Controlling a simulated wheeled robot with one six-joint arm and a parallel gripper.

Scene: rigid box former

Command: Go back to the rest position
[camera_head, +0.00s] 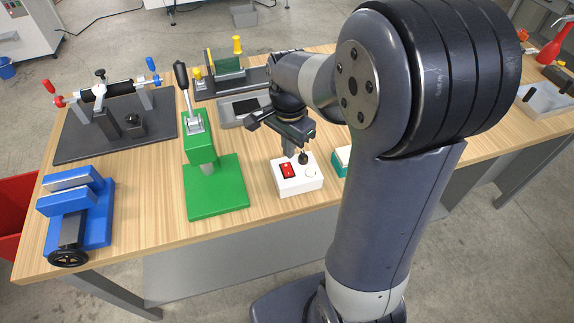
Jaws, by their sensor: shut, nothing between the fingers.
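My gripper (297,156) is at the end of my arm, pointing down just above a white control box (299,184) on the wooden workbench. Its fingertips are close together and nothing shows between them. My arm hides part of the bench on the right.
A green lever press (217,188) stands left of the box, and a blue vise (76,215) at the front left. A dark fixture plate (150,140) and a grey tray (243,108) lie behind. A teal-and-white object (341,160) sits right of the box, partly hidden by my arm.

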